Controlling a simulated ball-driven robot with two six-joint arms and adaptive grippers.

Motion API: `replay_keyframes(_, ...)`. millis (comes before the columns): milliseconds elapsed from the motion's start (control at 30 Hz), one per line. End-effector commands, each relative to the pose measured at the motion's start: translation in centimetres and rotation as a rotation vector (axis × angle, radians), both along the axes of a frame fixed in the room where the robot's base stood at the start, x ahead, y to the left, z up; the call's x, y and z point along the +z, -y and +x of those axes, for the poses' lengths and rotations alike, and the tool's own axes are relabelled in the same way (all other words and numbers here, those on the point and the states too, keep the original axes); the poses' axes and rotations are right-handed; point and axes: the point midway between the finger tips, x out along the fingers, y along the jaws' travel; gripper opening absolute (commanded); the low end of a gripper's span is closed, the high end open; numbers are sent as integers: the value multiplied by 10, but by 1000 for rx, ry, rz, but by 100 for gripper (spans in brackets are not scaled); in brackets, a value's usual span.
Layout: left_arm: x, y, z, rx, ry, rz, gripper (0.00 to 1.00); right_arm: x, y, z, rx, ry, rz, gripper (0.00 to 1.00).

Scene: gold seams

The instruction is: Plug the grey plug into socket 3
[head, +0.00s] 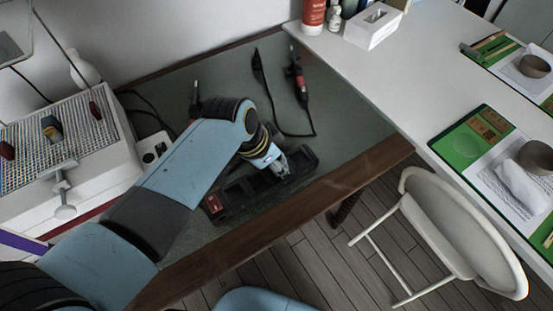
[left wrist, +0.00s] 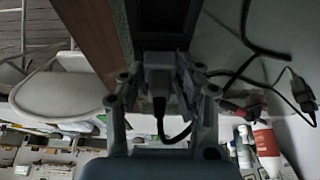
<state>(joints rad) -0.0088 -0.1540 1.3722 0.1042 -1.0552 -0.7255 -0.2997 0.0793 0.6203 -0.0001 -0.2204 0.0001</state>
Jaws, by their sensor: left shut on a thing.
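A black power strip (head: 238,197) lies on the grey-green bench mat, with a red switch (head: 213,204) at its left end and a row of dark sockets. My left gripper (head: 279,166) is over the right part of the strip. In the left wrist view my left gripper (left wrist: 163,82) is shut on the grey plug (left wrist: 158,76), whose black cable bends away below it. The strip (left wrist: 168,18) lies just beyond the plug. I cannot tell whether the plug touches the strip or sits in a socket. My right gripper is not in view.
A red-handled tool (head: 298,78) and a black cable (head: 268,95) lie on the mat behind the strip. The wooden bench edge (head: 330,186) runs along the front. A white table with green mats (head: 466,146) and a white chair (head: 450,225) stand at the right.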

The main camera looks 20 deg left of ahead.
Motion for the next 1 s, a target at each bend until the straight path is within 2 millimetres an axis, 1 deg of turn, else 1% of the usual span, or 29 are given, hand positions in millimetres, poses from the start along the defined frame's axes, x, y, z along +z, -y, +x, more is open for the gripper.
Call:
replay_keyframes(533,0,0,0,0,0,0,4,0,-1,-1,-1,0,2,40)
replay_keyframes(833,1,0,0,0,-1,0,4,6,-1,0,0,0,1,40)
replay_keyframes(1000,0,0,0,0,0,0,4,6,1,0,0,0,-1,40)
